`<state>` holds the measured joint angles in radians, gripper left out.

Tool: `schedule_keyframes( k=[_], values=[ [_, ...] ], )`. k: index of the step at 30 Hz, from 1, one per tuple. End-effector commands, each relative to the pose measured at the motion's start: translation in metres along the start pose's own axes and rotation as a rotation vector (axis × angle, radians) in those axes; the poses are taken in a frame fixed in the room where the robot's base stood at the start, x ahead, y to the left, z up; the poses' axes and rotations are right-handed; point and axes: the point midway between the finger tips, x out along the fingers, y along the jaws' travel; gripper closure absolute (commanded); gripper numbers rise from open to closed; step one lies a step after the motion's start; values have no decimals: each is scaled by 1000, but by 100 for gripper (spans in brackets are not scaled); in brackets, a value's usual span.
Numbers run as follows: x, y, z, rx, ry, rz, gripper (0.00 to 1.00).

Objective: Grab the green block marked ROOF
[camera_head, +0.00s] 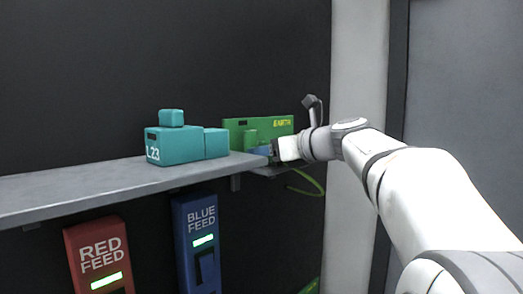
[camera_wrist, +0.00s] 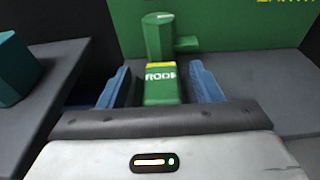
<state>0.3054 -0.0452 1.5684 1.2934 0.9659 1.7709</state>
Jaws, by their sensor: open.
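The green block marked ROOF (camera_wrist: 162,92) shows in the wrist view, with white letters and a yellow band at its far end. My gripper (camera_wrist: 160,80) is open, with one blue finger on each side of the block. Small gaps seem to show between the fingers and the block. In the head view my gripper (camera_head: 266,152) is at the right end of the shelf, in front of a green unit. I cannot make out the ROOF block there.
A green unit marked EARTH (camera_head: 284,123) stands just behind, with a green post (camera_wrist: 158,36) in front of its panel. A teal box (camera_head: 174,148) sits left on the grey shelf (camera_head: 90,180). A green cable (camera_head: 312,184) hangs below. Red and blue feed boxes are under the shelf.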

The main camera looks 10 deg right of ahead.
Motion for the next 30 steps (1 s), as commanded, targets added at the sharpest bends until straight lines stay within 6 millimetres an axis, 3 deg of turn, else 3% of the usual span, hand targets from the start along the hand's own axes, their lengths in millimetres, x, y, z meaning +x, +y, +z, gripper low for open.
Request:
schedule_keyframes(
  k=[9, 27, 30],
  values=[
    [7, 0, -1, 0, 1, -1, 41],
    [6, -1, -1, 0, 1, -2, 90],
    [6, -1, -1, 0, 0, -2, 91]
  ],
)
